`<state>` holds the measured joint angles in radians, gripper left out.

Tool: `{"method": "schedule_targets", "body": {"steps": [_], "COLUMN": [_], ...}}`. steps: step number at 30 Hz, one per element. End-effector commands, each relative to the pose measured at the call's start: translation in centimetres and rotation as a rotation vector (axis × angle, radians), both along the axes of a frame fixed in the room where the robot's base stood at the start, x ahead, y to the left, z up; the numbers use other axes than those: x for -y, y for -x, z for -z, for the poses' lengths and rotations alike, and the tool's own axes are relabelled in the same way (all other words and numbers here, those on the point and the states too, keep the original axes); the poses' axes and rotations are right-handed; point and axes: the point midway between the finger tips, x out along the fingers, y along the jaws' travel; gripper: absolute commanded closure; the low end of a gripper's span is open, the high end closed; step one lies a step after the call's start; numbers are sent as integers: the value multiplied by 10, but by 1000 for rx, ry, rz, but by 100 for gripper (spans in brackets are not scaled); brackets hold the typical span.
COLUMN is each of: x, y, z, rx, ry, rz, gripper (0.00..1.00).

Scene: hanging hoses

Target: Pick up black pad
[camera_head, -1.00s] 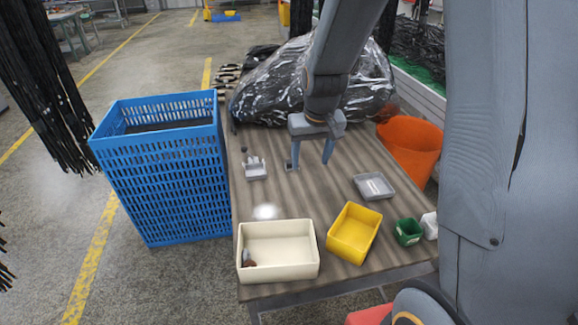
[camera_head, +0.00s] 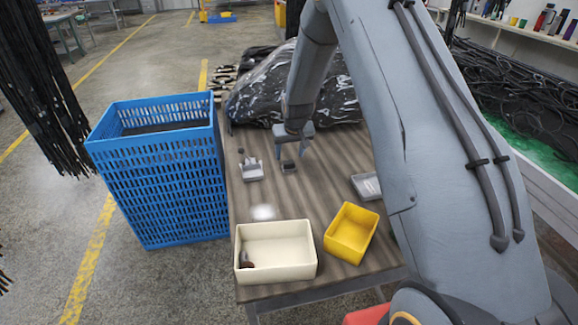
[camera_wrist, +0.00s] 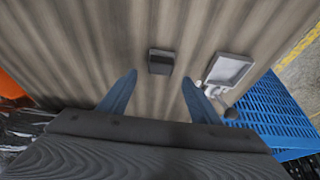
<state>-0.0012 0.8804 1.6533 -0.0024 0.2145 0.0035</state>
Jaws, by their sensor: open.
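The black pad (camera_head: 288,167) is a small dark square block lying on the wooden table (camera_head: 300,215), right of a small grey holder. In the wrist view the black pad (camera_wrist: 160,62) lies beyond the fingertips, between their lines, with bare table around it. My gripper (camera_head: 291,150) is over the table just behind the pad. In the wrist view my gripper (camera_wrist: 158,80) shows two blue-grey fingers spread apart with nothing between them. The fingers do not touch the pad.
The small grey holder (camera_head: 251,171) stands close beside the pad; it also shows in the wrist view (camera_wrist: 228,71). A cream bin (camera_head: 276,252), a yellow bin (camera_head: 351,232) and a grey tray (camera_head: 366,186) are on the table. A tall blue crate (camera_head: 160,180) stands left, a plastic-wrapped bundle (camera_head: 260,98) behind.

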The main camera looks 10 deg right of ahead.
Motion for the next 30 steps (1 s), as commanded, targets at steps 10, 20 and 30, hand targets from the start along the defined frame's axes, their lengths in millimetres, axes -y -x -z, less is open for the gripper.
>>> {"method": "schedule_targets", "body": {"steps": [10,20,30], "x": [0,0,0], "y": [-9,-14,-14], "z": [36,46,46], "rx": [-1,-1,-1], "ry": [0,0,0], "rz": [0,0,0], "gripper": [42,42,84]}}
